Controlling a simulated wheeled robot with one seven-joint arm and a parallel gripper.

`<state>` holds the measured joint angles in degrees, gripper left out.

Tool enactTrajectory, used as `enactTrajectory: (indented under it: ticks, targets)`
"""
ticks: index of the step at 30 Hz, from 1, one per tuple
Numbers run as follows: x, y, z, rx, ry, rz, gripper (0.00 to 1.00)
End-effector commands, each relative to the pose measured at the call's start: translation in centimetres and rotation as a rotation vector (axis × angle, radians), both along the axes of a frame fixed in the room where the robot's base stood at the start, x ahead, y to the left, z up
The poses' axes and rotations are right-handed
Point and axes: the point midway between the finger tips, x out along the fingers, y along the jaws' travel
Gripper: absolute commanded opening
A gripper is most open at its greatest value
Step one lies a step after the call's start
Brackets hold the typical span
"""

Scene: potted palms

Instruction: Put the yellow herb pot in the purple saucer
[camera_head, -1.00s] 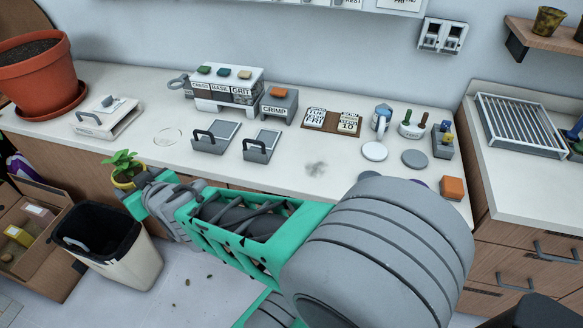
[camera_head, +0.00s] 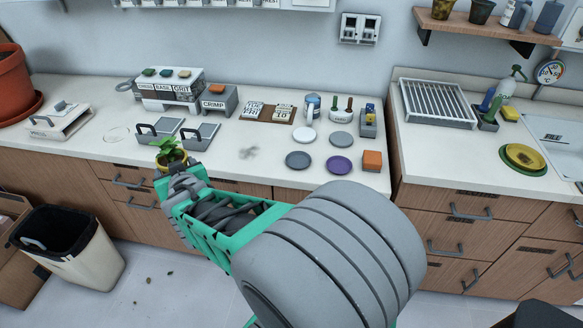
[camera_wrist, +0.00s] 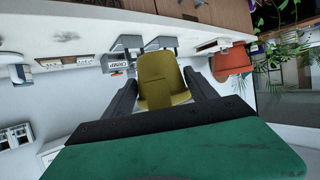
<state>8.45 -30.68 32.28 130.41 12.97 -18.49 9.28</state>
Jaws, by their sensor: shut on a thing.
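The yellow herb pot (camera_head: 172,165) with a green leafy plant is held by my gripper (camera_head: 178,174), in front of the counter's front edge in the head view. In the wrist view the yellow pot (camera_wrist: 161,80) sits between both fingers of my gripper (camera_wrist: 160,92), which are shut on it. The purple saucer (camera_head: 340,165) lies empty on the counter, to the right of the pot and near the front edge. The pot is apart from the saucer.
Two grey scoops or trays (camera_head: 197,135) stand behind the pot. The counter between (camera_head: 250,172) is mostly clear.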

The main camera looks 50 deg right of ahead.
Motion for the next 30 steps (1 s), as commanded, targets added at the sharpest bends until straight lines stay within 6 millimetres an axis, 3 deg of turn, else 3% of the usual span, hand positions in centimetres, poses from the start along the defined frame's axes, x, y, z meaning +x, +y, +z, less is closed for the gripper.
enactTrajectory:
  ticks: [1,5,9,12,15,18,23,30]
  targets:
    - [-0.5,-3.0,-0.7,-0.001,-0.001,-0.083,0.21]
    - [-3.3,-11.4,-1.4,-0.002,0.0,-0.344,0.21]
    - [-8.3,-19.7,-1.7,-0.001,-0.001,-0.641,0.21]
    - [-12.3,-24.2,-1.5,-0.001,-0.001,-0.833,0.21]
    - [-15.8,-27.2,-1.2,-0.001,-0.002,-0.981,0.21]
    - [-18.1,-28.7,-1.0,-0.001,0.0,-1.074,0.21]
    - [-19.7,-30.5,-1.2,-0.002,0.003,-1.123,0.21]
    - [-22.0,-36.7,-4.1,-0.001,0.003,-1.124,0.21]
